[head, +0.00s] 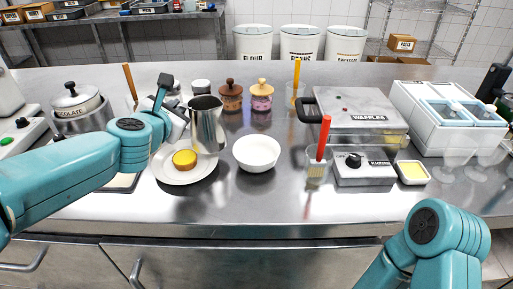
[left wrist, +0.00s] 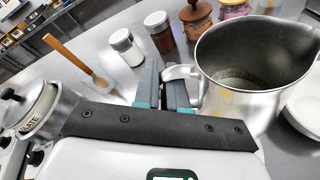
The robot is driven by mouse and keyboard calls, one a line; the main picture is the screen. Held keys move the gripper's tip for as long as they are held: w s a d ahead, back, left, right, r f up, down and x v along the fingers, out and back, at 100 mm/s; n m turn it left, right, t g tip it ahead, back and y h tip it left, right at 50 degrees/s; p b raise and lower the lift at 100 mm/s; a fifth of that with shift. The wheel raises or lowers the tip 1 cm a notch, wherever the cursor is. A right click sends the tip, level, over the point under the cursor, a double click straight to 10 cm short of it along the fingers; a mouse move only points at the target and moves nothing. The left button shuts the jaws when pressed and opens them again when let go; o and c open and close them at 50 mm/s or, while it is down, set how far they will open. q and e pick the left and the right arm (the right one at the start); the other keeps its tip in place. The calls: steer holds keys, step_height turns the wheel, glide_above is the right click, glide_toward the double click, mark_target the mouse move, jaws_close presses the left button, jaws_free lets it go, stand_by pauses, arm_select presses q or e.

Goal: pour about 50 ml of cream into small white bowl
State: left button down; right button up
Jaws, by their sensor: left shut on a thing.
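A steel pitcher (head: 207,128) is held over the plate, to the left of the small white bowl (head: 256,153). My left gripper (head: 182,108) is shut on the pitcher's handle. In the left wrist view the gripper fingers (left wrist: 172,92) meet at the handle beside the pitcher (left wrist: 262,50). The pitcher looks about upright. The bowl looks empty and stands on the steel counter; its edge shows in the left wrist view (left wrist: 303,108). My right arm shows at the lower right; its gripper is out of frame.
A plate (head: 185,178) with a round yellow cake (head: 185,159) lies under the pitcher. Two lidded jars (head: 231,95) stand behind. A cup with a red-handled brush (head: 318,165) and a waffle iron (head: 352,110) are right of the bowl. Counter before the bowl is clear.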

arm_select(q)
steer(key=shift+s+d+r+m+p, duration=0.1)
steer(key=shift+d+r+m+p, duration=0.35)
steer(key=shift+r, duration=0.1)
steer(key=shift+d+r+m+p, duration=0.35)
steer(key=shift+r+p, duration=0.1)
steer(key=shift+r, duration=0.1)
steer(key=shift+s+d+r+m+t+y+p, duration=0.2)
steer(key=shift+d+r+m+t+y+p, duration=0.25)
steer(key=shift+d+r+m+p, duration=0.35)
steer(key=d+m+t+p, duration=0.1)
steer(key=d+m+p, duration=0.1)
steer(key=m, duration=0.1)
steer(key=s+d+r+m+t+y+p, duration=0.1)
steer(key=d+m+p, duration=0.1)
steer(key=d+p, duration=0.1)
steer(key=s+d+r+m+t+p, duration=0.1)
steer(key=d+m+p, duration=0.1)
steer(key=d+m, duration=0.1)
steer(key=shift+m+p, duration=0.3)
steer(key=shift+p, duration=0.1)
